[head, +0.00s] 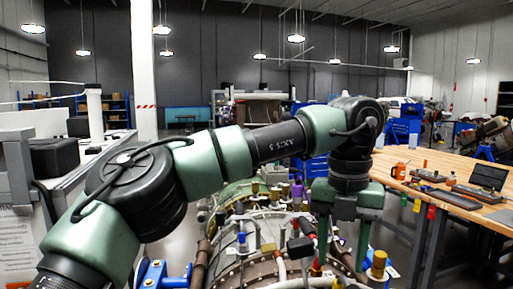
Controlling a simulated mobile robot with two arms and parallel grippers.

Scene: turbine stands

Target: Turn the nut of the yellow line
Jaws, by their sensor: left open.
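My left gripper (342,255) hangs over the turbine (240,268) with its two green fingers pointing down, spread apart. Small fittings and lines lie between and behind the fingers. I cannot make out a yellow line or its nut for certain. My left arm covers part of the turbine. My right gripper is not in view.
A wooden workbench (440,165) on the right holds an orange mug (399,171), tools and a laptop (487,177). A blue bracket (153,274) is at the turbine's lower left. Several hoses and fittings crowd the turbine top. Grey floor shows between turbine and bench.

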